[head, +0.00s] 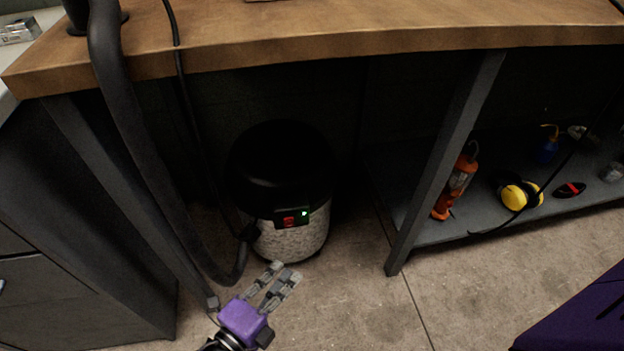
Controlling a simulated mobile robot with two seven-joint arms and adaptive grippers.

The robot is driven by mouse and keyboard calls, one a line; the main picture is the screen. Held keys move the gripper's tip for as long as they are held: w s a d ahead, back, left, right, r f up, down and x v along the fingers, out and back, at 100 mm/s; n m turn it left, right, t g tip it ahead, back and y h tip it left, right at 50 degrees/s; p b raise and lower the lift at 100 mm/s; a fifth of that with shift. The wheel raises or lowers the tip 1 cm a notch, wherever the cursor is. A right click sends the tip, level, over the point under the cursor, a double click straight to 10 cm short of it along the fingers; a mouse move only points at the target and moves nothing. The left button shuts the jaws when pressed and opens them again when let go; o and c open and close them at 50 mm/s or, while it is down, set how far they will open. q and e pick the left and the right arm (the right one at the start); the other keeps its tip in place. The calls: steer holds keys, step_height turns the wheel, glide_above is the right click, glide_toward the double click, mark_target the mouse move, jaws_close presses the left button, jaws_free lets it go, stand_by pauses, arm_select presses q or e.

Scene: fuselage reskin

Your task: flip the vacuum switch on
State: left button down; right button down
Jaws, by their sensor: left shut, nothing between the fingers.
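The vacuum (280,185) stands on the floor under the wooden workbench, with a black lid and a pale speckled lower body. Its red switch (289,221) sits on a dark panel at the front, beside a lit green light (305,213). My left gripper (281,276) is shut and empty, in front of and below the switch, apart from it in the picture. My right gripper does not show. The switch is too small for me to tell its exact position.
A thick black hose (137,140) runs from the workbench (300,30) down to the vacuum's left side. A bench leg (448,160) stands to the right. A lower shelf (455,225) holds yellow earmuffs (521,195) and an orange lamp (456,186). Floor in front is clear.

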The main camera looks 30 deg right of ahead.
arm_select(q)
steer(key=v, duration=0.5)
steer(key=shift+f+p, duration=0.3)
steer(key=shift+f, duration=0.1)
